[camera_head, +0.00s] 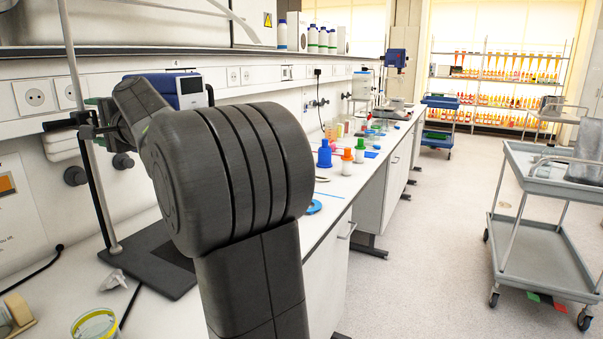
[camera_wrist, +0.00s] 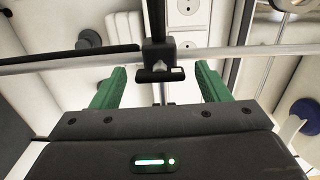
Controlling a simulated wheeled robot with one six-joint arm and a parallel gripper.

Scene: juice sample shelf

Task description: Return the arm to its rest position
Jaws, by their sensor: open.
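My gripper (camera_wrist: 158,90) shows in the wrist view with its two green fingers spread apart. It is open, with nothing held between the fingers. A black clamp (camera_wrist: 160,62) on a metal rod lies just beyond and between the fingertips; whether anything touches it I cannot tell. In the head view my dark arm fills the middle left and reaches over the bench toward the lab stand (camera_head: 88,130).
The lab bench (camera_head: 338,190) carries blue and orange bottles (camera_head: 325,155) and a yellow-rimmed dish (camera_head: 95,325). Wall sockets (camera_head: 35,96) sit close behind the stand. A grey cart (camera_head: 560,185) stands at right. The floor (camera_head: 430,260) between bench and cart is clear.

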